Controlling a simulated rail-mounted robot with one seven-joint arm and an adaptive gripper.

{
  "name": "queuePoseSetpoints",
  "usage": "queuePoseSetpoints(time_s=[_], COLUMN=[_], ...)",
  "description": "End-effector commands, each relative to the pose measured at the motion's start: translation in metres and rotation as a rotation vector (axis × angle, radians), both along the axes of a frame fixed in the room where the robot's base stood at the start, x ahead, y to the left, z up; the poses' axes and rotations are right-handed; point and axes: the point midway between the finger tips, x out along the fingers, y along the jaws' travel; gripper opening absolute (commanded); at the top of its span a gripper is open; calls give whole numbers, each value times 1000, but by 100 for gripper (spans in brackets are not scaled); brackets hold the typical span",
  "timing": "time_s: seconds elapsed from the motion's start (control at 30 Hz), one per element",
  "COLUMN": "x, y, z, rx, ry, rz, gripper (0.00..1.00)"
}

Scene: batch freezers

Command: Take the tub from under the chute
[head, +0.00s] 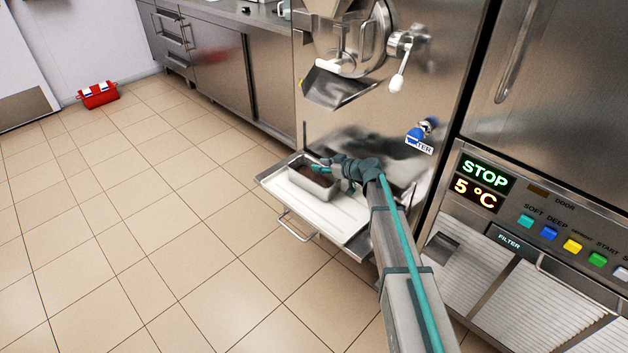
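The tub (317,187) is a small rectangular metal pan with dark brown contents. It sits on the white tray (331,216) of the fold-out shelf below the metal chute (336,87). My gripper (322,168) is at the tub's right far side, with its fingers at the rim. My arm reaches in from the lower right and hides part of the tray. The fingers are small and partly hidden, so I cannot tell whether they are closed on the rim.
A white-handled lever (398,80) and a blue water tap (417,134) are on the machine front, above my arm. A control panel (510,215) stands at right. Steel cabinets (222,62) line the back. A red crate (98,95) lies far left. The tiled floor at left is clear.

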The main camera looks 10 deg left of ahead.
Motion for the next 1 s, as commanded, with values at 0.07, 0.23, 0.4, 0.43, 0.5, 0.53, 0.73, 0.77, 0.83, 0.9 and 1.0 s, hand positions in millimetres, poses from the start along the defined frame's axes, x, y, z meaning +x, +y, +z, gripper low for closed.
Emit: queuePoseSetpoints(time_s=[0.07,0.23,0.4,0.43,0.5,0.53,0.73,0.77,0.83,0.9,1.0], x=[1,0,0,0,0,0,0,0,0,0,0], y=[1,1,1,1,1,1,1,1,1,1,1], z=[0,0,0,0,0,0,1,1,1,1,2], rx=[0,0,0,0,0,0,2,2,1,1,1], ry=[0,0,0,0,0,0,0,-1,-1,-1,-1], rz=[0,-1,0,0,0,0,0,0,-1,-1,-1], gripper=[36,31,3,0,0,0,0,0,0,0,0])
